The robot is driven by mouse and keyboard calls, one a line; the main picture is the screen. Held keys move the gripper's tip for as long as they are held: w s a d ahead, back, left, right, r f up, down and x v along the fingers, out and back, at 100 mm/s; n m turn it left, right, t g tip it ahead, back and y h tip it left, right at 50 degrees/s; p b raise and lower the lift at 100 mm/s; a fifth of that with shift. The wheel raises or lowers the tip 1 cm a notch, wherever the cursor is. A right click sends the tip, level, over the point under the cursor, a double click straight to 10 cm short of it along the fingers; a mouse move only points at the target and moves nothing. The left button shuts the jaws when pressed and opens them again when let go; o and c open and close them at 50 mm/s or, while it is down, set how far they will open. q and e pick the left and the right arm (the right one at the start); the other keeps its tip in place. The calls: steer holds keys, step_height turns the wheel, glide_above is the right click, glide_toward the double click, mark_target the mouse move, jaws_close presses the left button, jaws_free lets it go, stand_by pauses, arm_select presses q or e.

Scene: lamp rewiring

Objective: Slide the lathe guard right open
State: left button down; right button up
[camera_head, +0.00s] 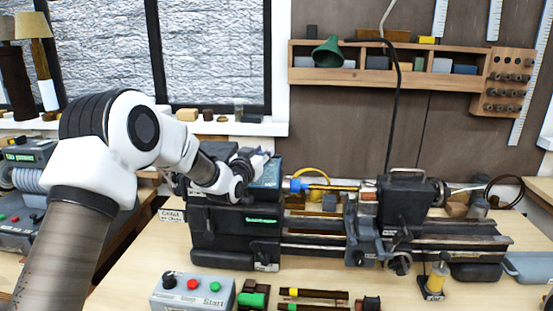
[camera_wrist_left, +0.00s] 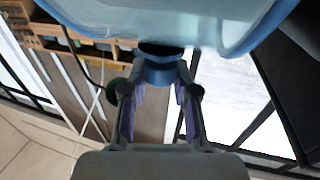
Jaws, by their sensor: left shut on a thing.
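The lathe (camera_head: 235,225) stands on the bench, with its dark headstock at the left and its bed running right. The guard is a bluish see-through cover (camera_head: 270,172) at the right end of the headstock. In the left wrist view it is a large pale blue curved panel (camera_wrist_left: 110,20) across the top, with a blue knob (camera_wrist_left: 163,73) below it. My left gripper (camera_head: 256,163) reaches in from the left over the headstock. In the left wrist view its fingers (camera_wrist_left: 161,90) are on both sides of the knob, shut on it. My right gripper is not in view.
A blue-ended yellow rod (camera_head: 325,187) lies along the lathe axis, right of the guard. The tailstock (camera_head: 405,200) is further right. A grey button box (camera_head: 193,292) stands in front. A wooden shelf (camera_head: 440,80) hangs on the back wall.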

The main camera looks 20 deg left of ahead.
arm_select(q)
steer(key=shift+d, duration=0.2)
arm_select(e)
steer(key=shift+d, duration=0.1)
arm_select(q)
steer(key=c, duration=1.2)
jaws_free()
steer(key=o, duration=0.3)
steer(key=shift+w+f, duration=0.15)
steer(key=shift+w, duration=0.05)
steer(key=shift+o, duration=0.2)
steer(key=shift+w+a+f, duration=0.1)
steer(key=shift+w+f, duration=0.1)
steer(key=shift+w, duration=0.05)
steer(key=shift+s+r, duration=0.15)
steer(key=shift+s, duration=0.15)
steer(key=s, duration=1.1)
steer(key=shift+s, duration=0.2)
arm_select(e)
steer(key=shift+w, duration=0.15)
arm_select(q)
steer(key=shift+f, duration=0.2)
